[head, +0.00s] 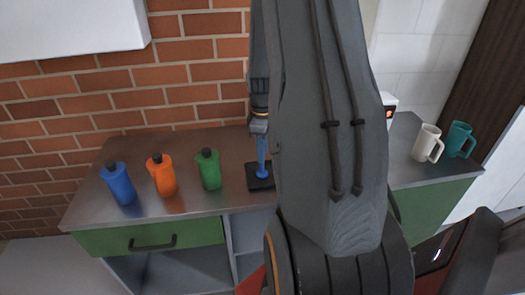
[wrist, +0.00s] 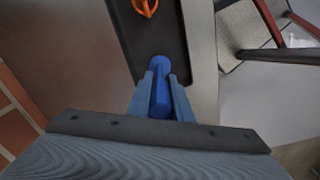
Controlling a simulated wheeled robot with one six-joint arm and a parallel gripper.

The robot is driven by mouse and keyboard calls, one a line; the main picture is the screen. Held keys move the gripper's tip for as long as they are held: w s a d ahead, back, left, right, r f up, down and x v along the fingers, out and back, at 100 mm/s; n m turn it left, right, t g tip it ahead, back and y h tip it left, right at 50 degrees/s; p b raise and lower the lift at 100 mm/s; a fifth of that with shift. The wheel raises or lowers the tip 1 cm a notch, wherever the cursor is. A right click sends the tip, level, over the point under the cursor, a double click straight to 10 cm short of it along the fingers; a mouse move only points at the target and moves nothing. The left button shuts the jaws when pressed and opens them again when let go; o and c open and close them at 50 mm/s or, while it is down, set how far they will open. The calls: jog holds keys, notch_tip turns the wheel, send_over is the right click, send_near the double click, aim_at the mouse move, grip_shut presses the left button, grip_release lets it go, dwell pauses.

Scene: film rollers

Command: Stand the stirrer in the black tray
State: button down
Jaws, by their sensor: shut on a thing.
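My gripper (head: 261,152) points down over the counter and is shut on the blue stirrer (wrist: 160,90), which sits between its two fingers (wrist: 161,98) in the wrist view. The stirrer's lower end (head: 262,173) shows in the head view, roughly upright over the black tray (head: 262,185). I cannot tell whether it touches the tray. The dark tray (wrist: 150,40) also shows in the wrist view, with an orange thing (wrist: 145,6) at its far end. My arm hides the right part of the tray in the head view.
Blue (head: 119,184), orange (head: 161,176) and green (head: 208,169) bottles stand to the left on the metal counter (head: 150,215). A white mug (head: 426,143) and a teal mug (head: 459,140) stand at the right. A brick wall (head: 120,90) rises behind.

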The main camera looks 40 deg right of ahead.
jog(key=shift+f, duration=0.15)
jog(key=c, duration=1.6)
grip_release()
notch_tip(320, 180, up, 12)
jog(key=b, duration=0.3)
jog(key=s+a+f+m, duration=0.2)
jog(key=s+a, duration=0.1)
jog(key=a, duration=0.6)
jog(key=s+a+f+m, duration=0.2)
jog(key=s+a, duration=0.1)
jog(key=a, duration=0.6)
jog(key=s+a+f+m+t, duration=0.1)
jog(key=s+a+m, duration=0.2)
jog(key=a, duration=0.7)
jog(key=shift+s+a+f, duration=0.1)
jog(key=shift+s+f, duration=0.2)
jog(key=shift+f, duration=0.1)
